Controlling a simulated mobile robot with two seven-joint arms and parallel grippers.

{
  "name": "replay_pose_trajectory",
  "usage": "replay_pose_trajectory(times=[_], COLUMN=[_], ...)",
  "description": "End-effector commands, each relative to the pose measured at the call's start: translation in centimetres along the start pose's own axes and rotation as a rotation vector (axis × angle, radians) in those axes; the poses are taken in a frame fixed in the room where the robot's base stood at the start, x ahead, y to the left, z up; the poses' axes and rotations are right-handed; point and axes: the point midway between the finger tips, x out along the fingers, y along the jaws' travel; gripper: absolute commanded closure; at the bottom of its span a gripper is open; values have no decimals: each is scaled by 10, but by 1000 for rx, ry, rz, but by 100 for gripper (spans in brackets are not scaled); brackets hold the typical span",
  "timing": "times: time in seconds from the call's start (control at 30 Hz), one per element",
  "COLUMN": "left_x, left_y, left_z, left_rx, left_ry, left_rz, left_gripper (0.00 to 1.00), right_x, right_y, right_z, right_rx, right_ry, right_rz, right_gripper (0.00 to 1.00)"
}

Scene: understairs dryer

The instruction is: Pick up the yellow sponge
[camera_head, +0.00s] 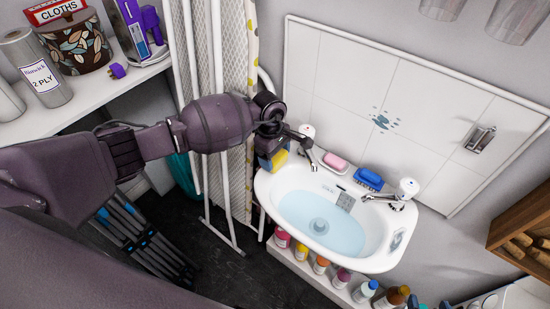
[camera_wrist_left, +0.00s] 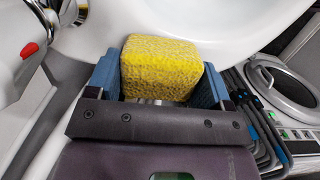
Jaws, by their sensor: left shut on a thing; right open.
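The yellow sponge (camera_wrist_left: 160,65) is a rough, textured block between the blue fingers of my left gripper (camera_wrist_left: 158,88) in the left wrist view. The fingers are shut on its two sides. In the head view, my left gripper (camera_head: 271,156) is at the left end of the white sink, and part of the sponge (camera_head: 280,159) shows at its fingers. I cannot tell if the sponge touches the sink. My right gripper (camera_head: 431,305) shows only as blue fingertips at the bottom edge, apart and empty.
The white sink (camera_head: 268,190) holds water and has two taps. A pink soap (camera_head: 336,161) and a blue brush (camera_head: 369,178) lie on its back rim. Several bottles (camera_head: 321,265) stand below its front. A white folding rack (camera_head: 219,120) stands close left of the gripper.

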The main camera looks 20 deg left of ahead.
Motion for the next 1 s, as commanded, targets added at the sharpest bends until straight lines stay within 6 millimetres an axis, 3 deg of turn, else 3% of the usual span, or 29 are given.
replay_pose_trajectory(times=[0.2,0.37,0.8,1.0], left_x=[-4,-22,-129,-169], left_y=[0,1,1,0], left_z=[0,1,15,20], left_rx=[0,1,2,1], left_ry=[0,3,3,2], left_rz=[1,3,4,3], left_gripper=[49,49,49,49], right_x=[0,-1,-2,-3], right_y=[0,0,1,1], right_z=[-1,-2,-4,-2], right_rx=[0,0,0,0], right_ry=[1,2,3,-1], right_rz=[0,0,0,1], right_gripper=[37,37,37,37])
